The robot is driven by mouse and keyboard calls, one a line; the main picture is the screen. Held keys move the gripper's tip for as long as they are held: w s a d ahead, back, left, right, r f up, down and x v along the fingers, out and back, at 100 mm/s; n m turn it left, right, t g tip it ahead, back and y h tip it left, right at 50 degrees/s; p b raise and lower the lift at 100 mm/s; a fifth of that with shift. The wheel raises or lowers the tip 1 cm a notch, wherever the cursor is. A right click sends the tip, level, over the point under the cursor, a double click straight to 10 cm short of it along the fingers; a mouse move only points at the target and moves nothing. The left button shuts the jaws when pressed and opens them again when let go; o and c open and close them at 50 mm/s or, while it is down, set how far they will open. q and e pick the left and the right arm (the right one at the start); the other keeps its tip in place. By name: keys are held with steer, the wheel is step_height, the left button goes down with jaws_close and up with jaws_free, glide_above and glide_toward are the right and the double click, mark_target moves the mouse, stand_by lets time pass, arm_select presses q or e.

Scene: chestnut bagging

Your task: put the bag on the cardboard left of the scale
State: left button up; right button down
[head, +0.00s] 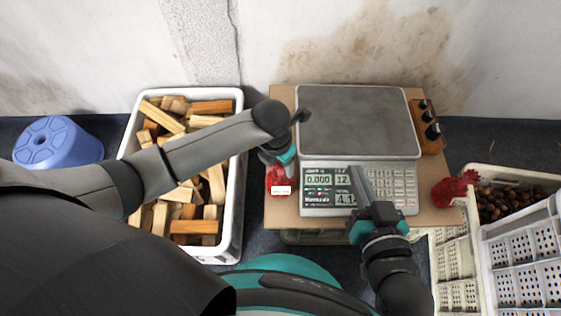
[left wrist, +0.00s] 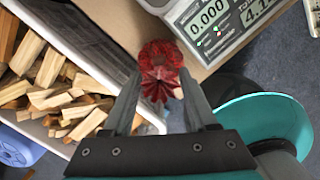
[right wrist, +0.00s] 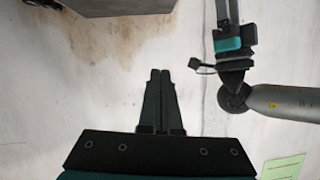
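A red net bag (head: 278,180) with a white label is at the left strip of the cardboard (head: 281,212), beside the scale (head: 360,125). My left gripper (head: 285,158) is right above it. In the left wrist view the bag (left wrist: 160,70) lies between the fingertips of my left gripper (left wrist: 160,88), which stand wide apart at its two sides; whether they touch it is hard to tell. The bag's underside is hidden. My right gripper (head: 358,180) is shut and empty over the scale's front panel; its fingers (right wrist: 157,85) are together in the right wrist view.
A second red bag (head: 455,188) lies at the cardboard's right edge, by a crate of chestnuts (head: 510,200). A wooden block with black knobs (head: 428,128) stands right of the scale. A white bin of firewood (head: 238,215) and a blue stool (head: 58,143) are at left.

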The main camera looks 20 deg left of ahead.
arm_select(q)
steer(key=shift+o, duration=0.6)
steer(key=shift+r, duration=0.1)
